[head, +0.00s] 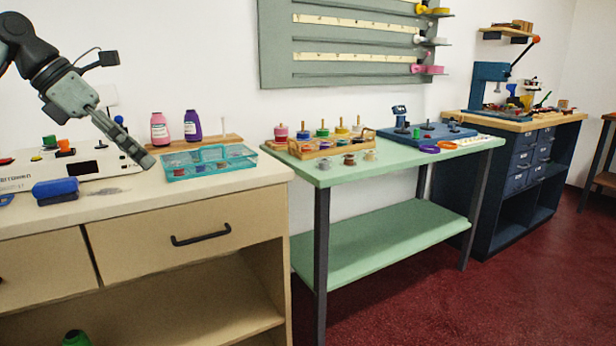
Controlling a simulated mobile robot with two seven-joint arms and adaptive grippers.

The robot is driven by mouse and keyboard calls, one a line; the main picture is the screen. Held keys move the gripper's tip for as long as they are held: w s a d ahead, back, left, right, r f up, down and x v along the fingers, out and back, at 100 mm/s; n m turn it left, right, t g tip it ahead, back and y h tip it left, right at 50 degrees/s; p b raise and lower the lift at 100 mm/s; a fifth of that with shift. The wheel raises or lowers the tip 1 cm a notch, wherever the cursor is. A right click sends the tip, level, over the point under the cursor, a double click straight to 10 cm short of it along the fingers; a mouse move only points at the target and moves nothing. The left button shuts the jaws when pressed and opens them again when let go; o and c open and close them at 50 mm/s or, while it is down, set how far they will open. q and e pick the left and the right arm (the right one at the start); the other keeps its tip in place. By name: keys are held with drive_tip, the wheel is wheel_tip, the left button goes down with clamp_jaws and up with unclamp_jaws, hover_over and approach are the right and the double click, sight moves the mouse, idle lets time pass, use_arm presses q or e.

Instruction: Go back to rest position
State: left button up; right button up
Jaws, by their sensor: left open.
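My left gripper (146,160) comes in from the upper left and hangs above the beige counter (140,208). It points down to the right, its fingertips just left of a teal compartment tray (215,173). I see nothing held in it. The gripper is seen nearly edge-on, so the gap between its fingers is hard to make out. My right gripper is not in view.
A white device (70,167) and a blue block (55,188) lie left of the gripper. A green table (440,160) and a dark blue workbench (520,150) stand right. Red floor is clear.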

use_arm(q)
drive_tip(key=w+d+f+n+t+h, duration=0.25)
drive_tip(key=d+h, duration=0.35)
drive_tip(key=d, duration=0.5)
drive_tip(key=w+d+f+n+t+h, duration=0.15)
drive_tip(key=d+n+h, duration=0.3)
drive_tip(key=d, duration=0.65)
drive_tip(key=s+a+f+n+t+y+p, duration=0.1)
drive_tip(key=a+f+n+t+y, duration=0.55)
drive_tip(key=f+n, duration=0.65)
drive_tip(key=a+f+n+t+y+p, duration=0.1)
drive_tip(key=a+f+n+t+y, duration=0.2)
drive_tip(key=a+f+n+y, duration=0.75)
drive_tip(key=s+a+f+n+g+y, duration=0.2)
drive_tip(key=s+f+n+g, duration=0.8)
drive_tip(key=s+f, duration=0.9)
drive_tip(key=s+f+n+g, duration=0.4)
drive_tip(key=s+f, duration=0.5)
drive_tip(key=s, duration=0.6)
drive_tip(key=shift+d+f+h, duration=0.15)
drive_tip(key=shift+d+h, duration=0.05)
drive_tip(key=shift+h, duration=0.15)
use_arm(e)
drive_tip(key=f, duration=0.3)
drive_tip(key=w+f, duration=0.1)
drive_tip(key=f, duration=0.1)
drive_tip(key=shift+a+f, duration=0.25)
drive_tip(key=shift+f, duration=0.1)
